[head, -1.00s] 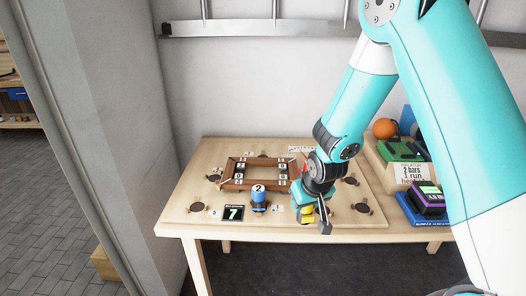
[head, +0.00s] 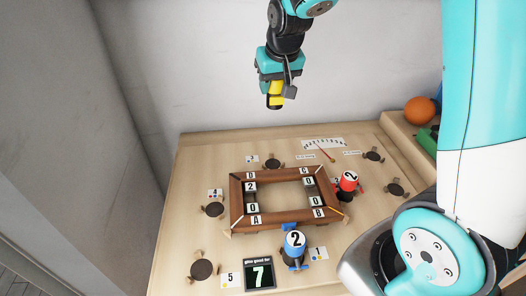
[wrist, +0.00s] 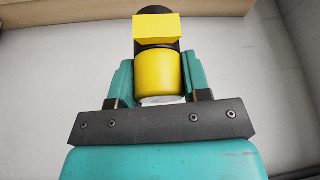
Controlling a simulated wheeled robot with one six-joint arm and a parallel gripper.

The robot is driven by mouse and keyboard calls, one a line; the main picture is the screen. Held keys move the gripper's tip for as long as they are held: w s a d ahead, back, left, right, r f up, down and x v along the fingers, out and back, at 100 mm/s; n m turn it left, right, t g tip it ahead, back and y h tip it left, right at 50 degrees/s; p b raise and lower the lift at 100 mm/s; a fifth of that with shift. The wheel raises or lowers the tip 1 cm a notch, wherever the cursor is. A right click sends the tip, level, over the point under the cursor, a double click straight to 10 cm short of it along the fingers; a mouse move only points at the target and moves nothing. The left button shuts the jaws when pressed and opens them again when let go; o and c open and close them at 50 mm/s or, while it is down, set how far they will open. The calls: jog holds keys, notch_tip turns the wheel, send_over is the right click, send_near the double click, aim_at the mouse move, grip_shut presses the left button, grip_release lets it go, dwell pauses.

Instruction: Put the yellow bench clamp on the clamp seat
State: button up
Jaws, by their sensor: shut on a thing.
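My gripper (head: 276,88) is shut on the yellow bench clamp (head: 275,99) and holds it high above the back of the workbench, in front of the wall. In the wrist view the yellow clamp (wrist: 158,70), with a black end, sits between the two teal fingers. Several dark round pads lie on the board around a wooden frame (head: 238,205): one at back centre (head: 272,163), one at left (head: 214,209), one at front left (head: 201,269), others at right (head: 396,189). I cannot tell which is the clamp seat.
A blue clamp (head: 295,246) marked 2 stands at the frame's front, and a red clamp (head: 348,183) marked 2 at its right. A display (head: 260,275) reads 7. An orange ball (head: 419,110) is at right.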

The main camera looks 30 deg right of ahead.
notch_tip(320, 180, down, 20)
jog(key=shift+w+d+r+p, duration=0.1)
jog(key=shift+r+p, duration=0.05)
jog(key=shift+p, duration=0.15)
jog(key=o, duration=1.1)
jog(key=shift+r, duration=0.3)
jog(key=v, duration=1.1)
jog(key=s+a+r+n+g+y, duration=0.1)
jog(key=s+a+r+n, duration=0.2)
jog(key=s, duration=0.4)
jog(key=s+a+r+n+g+y, duration=0.2)
jog(key=s+a+r, duration=0.3)
jog(key=s+a, duration=0.3)
jog(key=s+a+r+n+g+y, duration=0.1)
jog(key=s+a+r+n+y, duration=0.1)
jog(key=s+a+r+n, duration=0.2)
jog(key=shift+s+a+r+g, duration=0.1)
jog(key=shift+s+a, duration=0.3)
jog(key=shift+s, duration=0.3)
jog(key=shift+s+a+r+g, duration=0.15)
jog(key=shift+s+a, duration=0.25)
jog(key=shift+s, duration=0.25)
jog(key=shift+s+a+r+g, duration=0.1)
jog(key=shift+s+a, duration=0.35)
jog(key=shift+s, duration=0.25)
